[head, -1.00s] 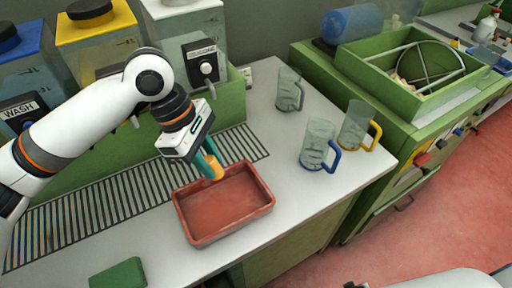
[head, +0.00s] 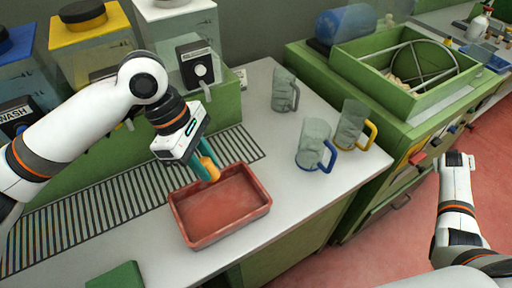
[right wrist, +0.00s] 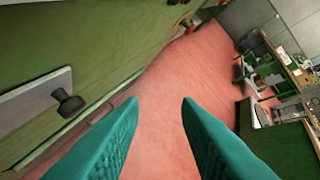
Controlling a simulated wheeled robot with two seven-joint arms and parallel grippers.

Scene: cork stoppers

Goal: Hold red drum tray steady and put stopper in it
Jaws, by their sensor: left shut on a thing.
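The red tray (head: 190,240) lies on the white counter (head: 300,200) in the head view. My left gripper (head: 207,170) points down at the tray's back edge, its teal fingers shut on an orange-tan stopper (head: 210,165). The stopper is at or just above the back rim; I cannot tell whether it touches the tray. My right gripper (right wrist: 160,100) is open and empty in the right wrist view, above the red floor. My right arm stands off to the right in the head view, away from the tray.
Three glass mugs (head: 314,146) stand on the counter right of the tray. Lidded containers with taps (head: 188,60) line the back behind a slatted drain (head: 100,200). A green block (head: 117,276) lies at front left. A green cabinet (head: 360,165) with drawers is at right.

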